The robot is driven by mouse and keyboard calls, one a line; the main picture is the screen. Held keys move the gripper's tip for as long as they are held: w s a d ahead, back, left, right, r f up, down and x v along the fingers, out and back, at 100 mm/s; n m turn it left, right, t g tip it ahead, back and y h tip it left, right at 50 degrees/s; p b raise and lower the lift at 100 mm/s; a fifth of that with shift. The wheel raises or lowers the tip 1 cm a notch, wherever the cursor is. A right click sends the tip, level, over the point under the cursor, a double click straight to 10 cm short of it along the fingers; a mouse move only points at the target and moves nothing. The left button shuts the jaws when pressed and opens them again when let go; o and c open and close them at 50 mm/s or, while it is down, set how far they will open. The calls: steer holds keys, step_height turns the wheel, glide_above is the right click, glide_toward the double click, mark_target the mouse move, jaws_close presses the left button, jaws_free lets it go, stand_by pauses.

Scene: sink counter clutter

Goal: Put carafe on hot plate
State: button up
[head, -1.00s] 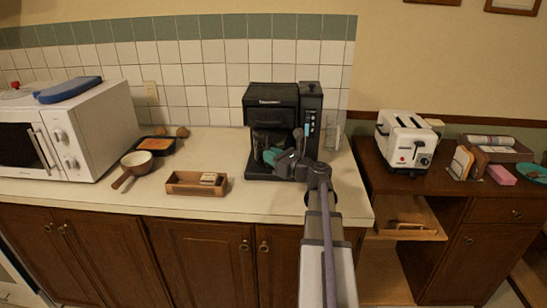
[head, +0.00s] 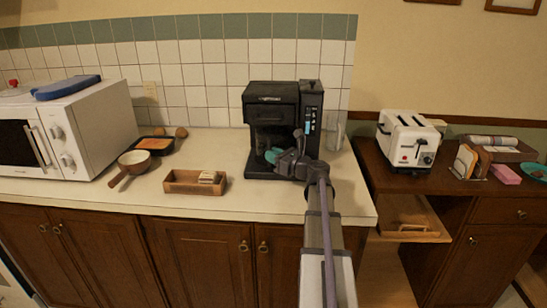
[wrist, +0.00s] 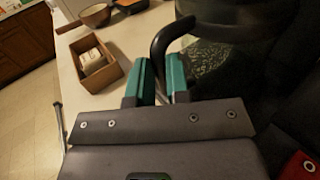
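The carafe (wrist: 225,50) is a glass jug with a dark band and a black curved handle (wrist: 160,45), seen in the wrist view. In the head view it is dark and hard to make out inside the black coffee maker (head: 270,98). My gripper (head: 274,157) is low at the front of the coffee maker. In the wrist view, its teal fingers (wrist: 162,80) are close together, one on each side of the handle, and appear shut on it. The hot plate is the dark base (head: 262,172) of the coffee maker, partly hidden by my gripper.
A clear glass (head: 335,135) is right of the coffee maker. A toaster (head: 406,138) stands on the lower cabinet at right. The counter front between box and gripper is clear.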

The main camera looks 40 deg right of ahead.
steer(key=o, duration=0.4)
steer(key=shift+o, duration=0.2)
steer(key=s+d, duration=0.2)
steer(key=s, duration=0.9)
steer(key=shift+s+d, duration=0.2)
steer(key=shift+s, duration=0.2)
steer(key=w+a+f+n+g+y, duration=0.1)
steer(key=a+n, duration=0.1)
steer(key=a, duration=0.2)
steer(key=w+a+f+n+g+y+p, duration=0.1)
steer(key=w+a+n+g, duration=0.1)
steer(key=a, duration=0.3)
steer(key=w+a+f+n+g+y+p, duration=0.1)
steer(key=a+n+g, duration=0.1)
steer(key=a+n, duration=0.2)
steer(key=shift+w+a, duration=0.2)
steer(key=shift+a, duration=0.45)
steer(key=s+a+f+n+g+h+p, duration=0.2)
steer(key=s+a+n+g, duration=0.1)
steer(key=a+n, duration=0.5)
steer(key=s+a+f+n+g+h+p, duration=0.2)
steer(key=a+n+g, duration=0.3)
steer(key=a+n, duration=0.4)
steer(key=s+a+f+n+g+h+p, duration=0.1)
steer(key=s+a+n+g, duration=0.3)
steer(key=a+n, duration=0.4)
steer(key=shift+s+a+f+n+g+h+p, duration=0.4)
steer(key=shift+s+a+f+h, duration=0.25)
steer(key=shift+a+f, duration=0.3)
